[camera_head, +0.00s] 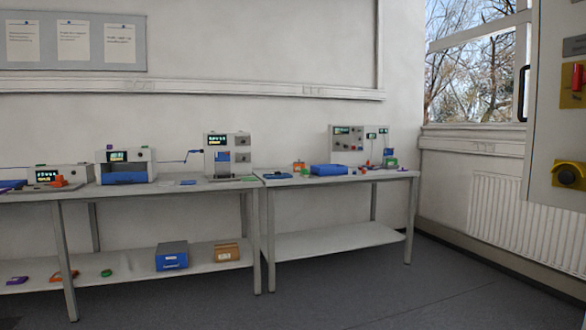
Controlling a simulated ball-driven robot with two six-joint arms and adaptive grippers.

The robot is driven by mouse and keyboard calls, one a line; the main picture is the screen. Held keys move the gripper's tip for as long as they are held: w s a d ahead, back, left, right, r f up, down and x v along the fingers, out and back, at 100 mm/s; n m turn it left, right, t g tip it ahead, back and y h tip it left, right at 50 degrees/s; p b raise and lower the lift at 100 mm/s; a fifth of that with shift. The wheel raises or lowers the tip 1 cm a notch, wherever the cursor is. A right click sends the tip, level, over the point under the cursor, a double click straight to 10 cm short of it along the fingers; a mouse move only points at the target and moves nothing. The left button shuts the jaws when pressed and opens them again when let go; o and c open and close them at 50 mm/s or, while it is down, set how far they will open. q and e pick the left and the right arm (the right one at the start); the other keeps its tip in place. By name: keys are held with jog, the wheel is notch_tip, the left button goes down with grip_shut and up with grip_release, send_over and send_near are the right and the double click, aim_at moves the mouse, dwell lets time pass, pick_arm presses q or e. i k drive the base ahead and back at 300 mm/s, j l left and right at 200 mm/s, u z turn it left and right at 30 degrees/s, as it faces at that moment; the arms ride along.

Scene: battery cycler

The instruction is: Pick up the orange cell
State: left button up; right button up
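Several small orange items show, and from this distance I cannot tell which is the orange cell. One orange item (299,166) stands on the right bench near its left end. Another orange item (58,181) is on the left bench in front of a white instrument (40,174). A flat orange-red item (64,275) lies on the lower shelf of the left bench. Neither of my grippers is in view.
Left bench (150,190) and right bench (340,179) stand along the wall with instruments on top. A blue box (172,256) and a brown box (226,252) sit on the lower shelf. Grey floor (400,295) in front is clear. A panel (560,120) stands close at right.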

aim_at(297, 167)
jog(key=z, duration=2.3)
jog(key=i+j+u, duration=0.25)
jog(key=j+u, duration=0.2)
jog(key=i+j+u, duration=0.7)
jog(key=j+u, duration=0.15)
jog(key=i+j+u, duration=0.4)
jog(key=i, duration=0.4)
jog(key=i+u, duration=0.35)
jog(key=i, duration=0.45)
